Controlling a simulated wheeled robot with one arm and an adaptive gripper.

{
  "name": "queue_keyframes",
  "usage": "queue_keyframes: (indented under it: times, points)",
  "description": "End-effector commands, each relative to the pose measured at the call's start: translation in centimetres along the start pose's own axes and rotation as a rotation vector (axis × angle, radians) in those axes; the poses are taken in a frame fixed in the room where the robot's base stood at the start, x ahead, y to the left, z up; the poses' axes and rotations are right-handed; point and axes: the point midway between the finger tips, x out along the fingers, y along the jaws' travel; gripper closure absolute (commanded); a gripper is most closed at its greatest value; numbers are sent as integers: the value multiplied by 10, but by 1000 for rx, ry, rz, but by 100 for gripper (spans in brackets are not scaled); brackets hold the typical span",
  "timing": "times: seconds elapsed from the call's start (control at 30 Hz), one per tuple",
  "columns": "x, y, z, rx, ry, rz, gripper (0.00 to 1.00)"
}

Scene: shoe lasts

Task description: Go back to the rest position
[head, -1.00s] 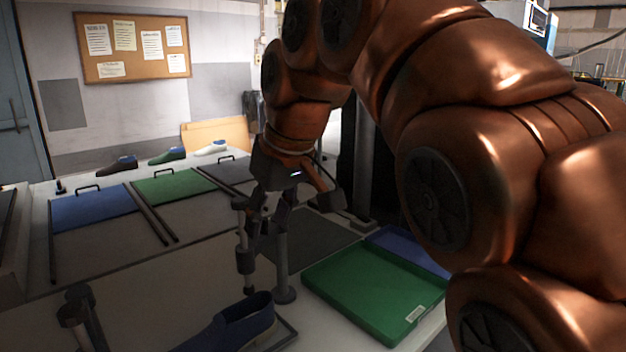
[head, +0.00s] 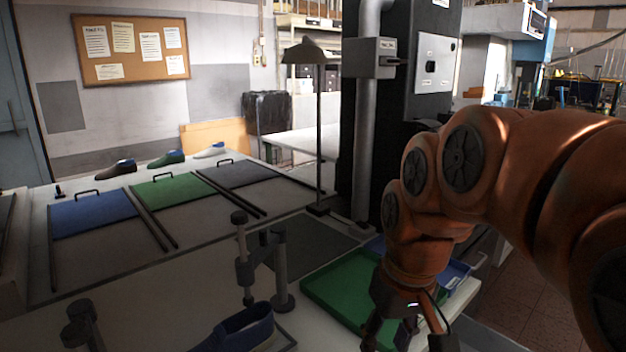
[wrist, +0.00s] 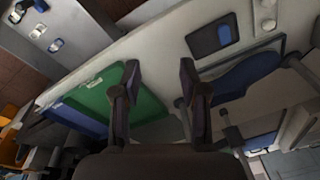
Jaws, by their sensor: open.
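My gripper (head: 395,335) is at the lower right of the head view, in front of the green tray (head: 330,290). Its tips run low in that frame. In the wrist view its two fingers (wrist: 158,78) stand wide apart with nothing between them. The wrist view shows the green tray (wrist: 148,106) beside the left finger. A blue shoe (head: 243,325) lies near the front edge of the head view; a blue shoe shape (wrist: 243,76) is also right of the fingers in the wrist view.
Dark upright posts (head: 281,270) stand behind the shoe. A blue tray (head: 456,275) is beyond the green one. Blue (head: 92,214), green (head: 174,189) and grey (head: 238,174) panels with handles lie on the bench. Several shoes line its back. A lamp (head: 319,120) stands behind.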

Motion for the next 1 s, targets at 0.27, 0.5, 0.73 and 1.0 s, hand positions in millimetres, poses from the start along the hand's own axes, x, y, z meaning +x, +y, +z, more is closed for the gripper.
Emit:
queue_keyframes:
  times: [0.27,0.5,0.73,1.0]
  points:
    - [41,29,85,140,-110,29,57]
    - [76,40,155,223,-200,51,57]
    - [92,42,188,253,-237,63,57]
    - [94,42,190,256,-240,64,57]
